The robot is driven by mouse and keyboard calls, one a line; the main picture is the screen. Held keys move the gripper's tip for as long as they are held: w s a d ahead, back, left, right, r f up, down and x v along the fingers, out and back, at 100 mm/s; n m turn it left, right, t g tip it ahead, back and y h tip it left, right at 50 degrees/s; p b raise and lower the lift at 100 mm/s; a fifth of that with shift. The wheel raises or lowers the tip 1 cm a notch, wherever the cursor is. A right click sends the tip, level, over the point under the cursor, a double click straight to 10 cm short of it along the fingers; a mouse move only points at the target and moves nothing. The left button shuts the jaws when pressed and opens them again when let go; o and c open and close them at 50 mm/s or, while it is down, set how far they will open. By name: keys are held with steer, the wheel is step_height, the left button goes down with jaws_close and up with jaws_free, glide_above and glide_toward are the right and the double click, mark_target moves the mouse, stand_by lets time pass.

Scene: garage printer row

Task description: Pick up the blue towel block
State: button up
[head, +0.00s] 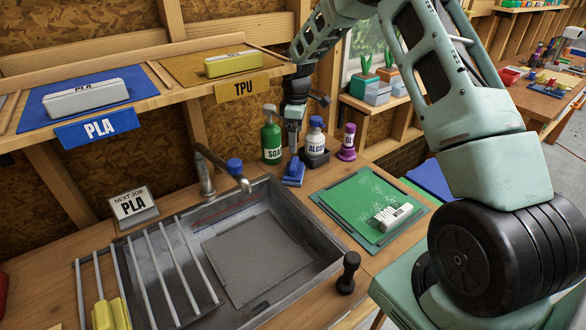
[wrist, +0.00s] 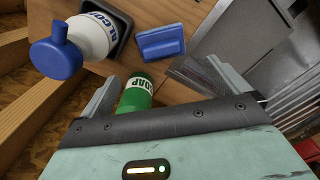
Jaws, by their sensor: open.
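The blue towel block (head: 293,175) lies on the wooden counter behind the sink, left of the white ALCO bottle (head: 315,140). My gripper (head: 293,142) points down just above or behind the block in the head view. In the wrist view my gripper (wrist: 163,72) is open, with its two fingers spread wide and nothing held. The exact gap between fingertips and block cannot be told.
A green SOAP bottle (head: 271,140) stands close by on the left and shows between the fingers in the wrist view (wrist: 135,95). The ALCO bottle sits in a dark holder. A purple bottle (head: 347,143), faucet (head: 204,172), sink (head: 330,235) and shelf edge (head: 200,90) surround the area.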

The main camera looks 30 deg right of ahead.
mark_target(294, 162)
step_height(294, 162, down, 6)
steer(key=shift+f+p, duration=0.2)
steer(key=shift+p, duration=0.7)
steer(key=f+p, duration=0.3)
steer(key=f, duration=0.1)
steer(key=shift+w+a, duration=0.15)
steer(key=shift+a, duration=0.15)
steer(key=shift+f, duration=0.7)
steer(key=c, duration=0.9)
steer(key=shift+r+b, duration=0.15)
steer(key=shift+b, duration=0.15)
